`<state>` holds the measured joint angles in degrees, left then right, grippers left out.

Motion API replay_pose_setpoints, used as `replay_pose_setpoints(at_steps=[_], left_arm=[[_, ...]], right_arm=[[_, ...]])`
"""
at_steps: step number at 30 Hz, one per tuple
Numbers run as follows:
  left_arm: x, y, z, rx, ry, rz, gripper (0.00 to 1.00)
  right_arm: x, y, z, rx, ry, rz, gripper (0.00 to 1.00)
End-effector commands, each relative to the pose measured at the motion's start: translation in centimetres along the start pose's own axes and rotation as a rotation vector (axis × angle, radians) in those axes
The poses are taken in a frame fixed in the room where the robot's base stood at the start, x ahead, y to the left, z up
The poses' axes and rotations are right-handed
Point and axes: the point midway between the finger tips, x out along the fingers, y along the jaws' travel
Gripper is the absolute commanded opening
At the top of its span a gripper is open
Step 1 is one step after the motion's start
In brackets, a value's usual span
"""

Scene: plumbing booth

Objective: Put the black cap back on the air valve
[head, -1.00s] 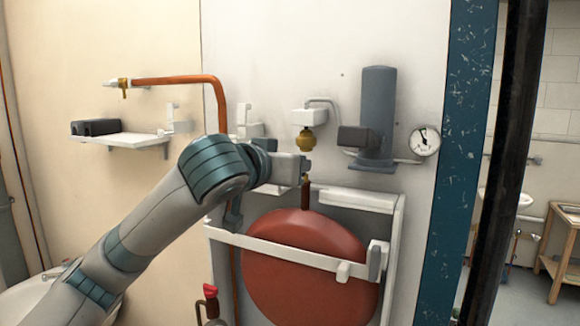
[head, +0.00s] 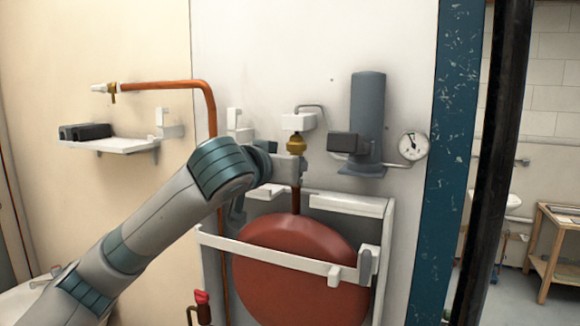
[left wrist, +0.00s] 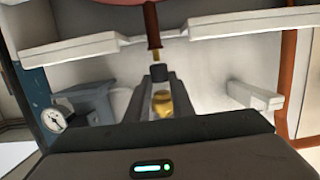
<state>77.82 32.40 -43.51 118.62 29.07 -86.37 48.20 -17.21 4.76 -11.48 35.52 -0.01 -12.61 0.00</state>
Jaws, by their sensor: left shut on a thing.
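The red vessel (head: 300,262) has a brown stem (head: 296,201) standing upright on its top. In the left wrist view, which is upside down, this stem (left wrist: 152,25) ends in a brass tip (left wrist: 156,55), the air valve. My left gripper (head: 299,172) is at the top of the stem and hides the brass tip in the head view. It is shut on the small black cap (left wrist: 158,73), seen between its fingers in the left wrist view. The cap is in line with the brass tip and very close to it; I cannot tell whether they touch. My right gripper is not in view.
A brass fitting (head: 296,145) under a white bracket (head: 298,121) is just above my gripper. A white frame (head: 347,203) surrounds the vessel. A grey cylinder (head: 367,118) and a gauge (head: 413,146) are on the right. A shelf (head: 120,144) is at the left.

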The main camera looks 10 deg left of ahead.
Motion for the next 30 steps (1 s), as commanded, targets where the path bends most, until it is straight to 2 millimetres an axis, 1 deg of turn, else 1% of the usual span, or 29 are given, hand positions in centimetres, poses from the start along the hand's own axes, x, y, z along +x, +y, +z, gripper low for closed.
replay_pose_setpoints(at_steps=[14,30], left_arm=[[0.1,0.0,0.2,0.000,0.000,0.000,0.00],[0.4,0.0,2.0,-0.001,-0.001,-0.001,0.00]], right_arm=[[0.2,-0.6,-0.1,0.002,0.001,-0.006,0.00],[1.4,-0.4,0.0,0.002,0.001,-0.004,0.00]])
